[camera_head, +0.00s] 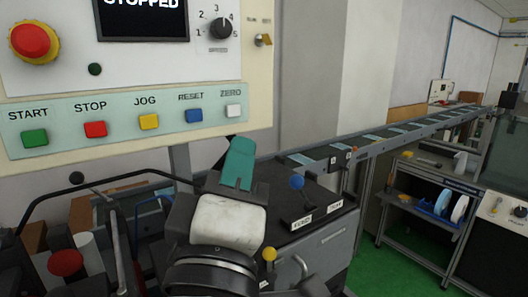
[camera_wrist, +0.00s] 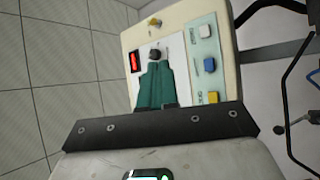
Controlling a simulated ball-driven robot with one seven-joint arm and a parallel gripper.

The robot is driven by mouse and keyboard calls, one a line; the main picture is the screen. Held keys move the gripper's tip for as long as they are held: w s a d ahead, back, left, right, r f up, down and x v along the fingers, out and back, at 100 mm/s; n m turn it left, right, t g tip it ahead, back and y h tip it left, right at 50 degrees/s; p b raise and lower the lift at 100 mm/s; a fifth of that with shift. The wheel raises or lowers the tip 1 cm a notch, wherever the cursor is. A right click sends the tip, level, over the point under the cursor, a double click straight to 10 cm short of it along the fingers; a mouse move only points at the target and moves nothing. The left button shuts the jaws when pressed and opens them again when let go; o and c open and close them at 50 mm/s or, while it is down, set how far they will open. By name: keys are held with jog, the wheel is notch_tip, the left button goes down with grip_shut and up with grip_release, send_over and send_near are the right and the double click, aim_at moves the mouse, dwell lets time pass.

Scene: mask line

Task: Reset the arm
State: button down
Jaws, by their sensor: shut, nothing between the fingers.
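My gripper (camera_head: 239,160) has teal fingers and is raised in front of the control panel (camera_head: 262,95), just below the ZERO button (camera_head: 233,111) in the head view. Its fingers are shut with nothing between them. In the wrist view the shut fingers (camera_wrist: 157,82) point at the panel, which appears turned on its side, and cover part of it. I cannot tell whether they touch it. The blue RESET button (camera_head: 194,116) is left of the ZERO button. My white wrist and dark forearm show below the gripper.
A cabinet (camera_head: 322,250) with a blue-knobbed lever (camera_head: 297,182) stands right of my wrist. A conveyor (camera_head: 375,139) runs back right. A bent black bar (camera_head: 90,187) is at left.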

jog(key=w+d+f+m+g+h, duration=0.1)
jog(key=w+d+f+m+g, duration=0.15)
jog(key=d+f, duration=0.5)
jog(key=w+d+f+m+g, duration=0.1)
jog(key=w+d+f+g, duration=0.25)
jog(key=f, duration=0.75)
jog(key=s+d+f+m+g, duration=0.2)
jog(key=d+f+g, duration=0.1)
jog(key=d+f, duration=0.3)
jog(key=s+d+f+m+g, duration=0.1)
jog(key=s+d+f+g, duration=0.15)
jog(key=f, duration=0.55)
jog(key=s+d+f+m+g, duration=0.2)
jog(key=s+d+f, duration=0.2)
jog(key=f, duration=0.3)
jog(key=s+d+f+m+g, duration=0.1)
jog(key=s+d+f+g, duration=0.25)
jog(key=s+f, duration=0.2)
jog(key=s+d+f+m+g+y, duration=0.1)
jog(key=s+f+m+g, duration=0.1)
jog(key=s+f, duration=0.3)
jog(key=s+d+f+m+g+y, duration=0.2)
jog(key=s+f, duration=0.3)
jog(key=s, duration=0.6)
jog(key=shift+g, duration=0.3)
jog(key=shift+w+d, duration=0.1)
